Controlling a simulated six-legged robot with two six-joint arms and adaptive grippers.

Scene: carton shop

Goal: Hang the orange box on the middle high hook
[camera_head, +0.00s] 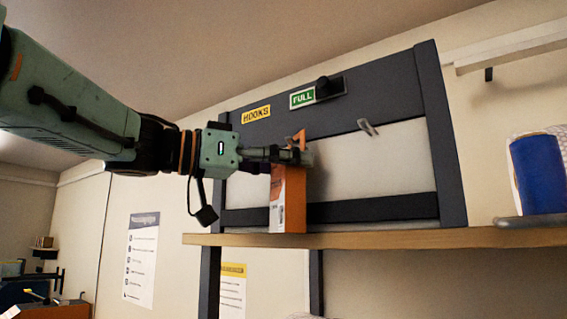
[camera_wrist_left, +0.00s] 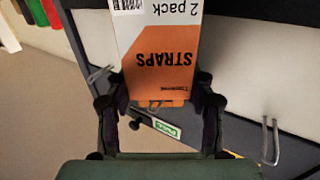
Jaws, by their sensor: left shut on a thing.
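The orange box (camera_head: 291,200), with a white side panel, hangs upright from my left gripper (camera_head: 305,156) in the head view. An orange hang tab (camera_head: 299,139) rises above the fingers. In the left wrist view the box (camera_wrist_left: 155,60) reads "STRAPS" and sits between the two fingers of my left gripper (camera_wrist_left: 160,100), which is shut on it. One metal hook (camera_head: 367,127) shows on the dark upper rail, right of the box. The left wrist view shows that rail with a hook at right (camera_wrist_left: 270,140) and another at left (camera_wrist_left: 98,75). I cannot tell which is the middle high hook. My right gripper is out of view.
The dark-framed rack (camera_head: 440,130) carries a yellow "HOOKS" label (camera_head: 256,114) and a green "FULL" sign (camera_head: 302,98). A wooden shelf (camera_head: 400,238) runs just below the box. A blue cylinder (camera_head: 540,175) stands at its right. The panel right of the box is clear.

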